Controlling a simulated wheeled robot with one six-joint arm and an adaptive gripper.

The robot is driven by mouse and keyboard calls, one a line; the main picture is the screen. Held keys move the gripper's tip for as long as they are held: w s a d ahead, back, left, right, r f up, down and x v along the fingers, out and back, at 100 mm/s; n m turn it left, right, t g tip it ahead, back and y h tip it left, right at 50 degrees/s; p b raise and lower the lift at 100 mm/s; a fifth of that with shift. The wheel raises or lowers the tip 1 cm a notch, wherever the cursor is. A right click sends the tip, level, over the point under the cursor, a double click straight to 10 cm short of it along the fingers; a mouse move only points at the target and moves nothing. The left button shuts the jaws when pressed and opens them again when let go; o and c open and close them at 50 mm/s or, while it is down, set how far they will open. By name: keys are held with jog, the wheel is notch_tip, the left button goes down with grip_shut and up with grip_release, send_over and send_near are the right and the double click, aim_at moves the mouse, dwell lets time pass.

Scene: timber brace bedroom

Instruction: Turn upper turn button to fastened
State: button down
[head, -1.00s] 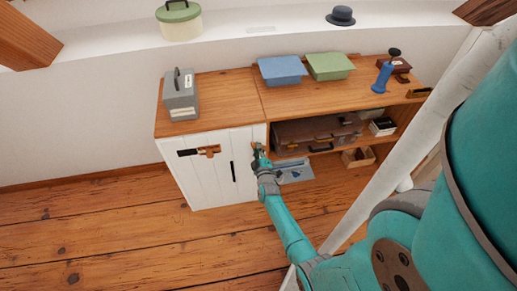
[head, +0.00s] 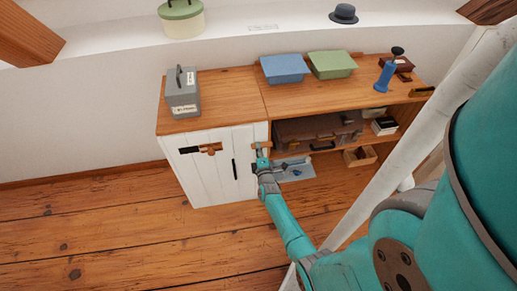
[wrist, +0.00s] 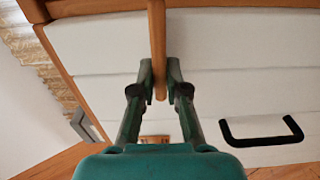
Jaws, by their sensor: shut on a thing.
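The upper turn button (head: 262,145) is a small wooden bar at the upper right edge of the white cabinet door (head: 217,178). In the head view it looks about level, reaching across the door's edge. In the wrist view the turn button (wrist: 157,30) crosses from the white door onto the wooden frame edge. My gripper (head: 262,156) is at the button, coming from the front. In the wrist view my gripper (wrist: 160,82) is shut on the button's near end, one finger on each side. Its pivot cannot be made out.
A black door handle (head: 234,169) sits below and left of the button. The open shelf at right holds a brown case (head: 306,131). A grey box (head: 183,95) stands on top. The floor in front is clear.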

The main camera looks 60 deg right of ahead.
dwell(0.4)
jog(key=c, duration=1.2)
grip_release()
jog(key=v, duration=1.2)
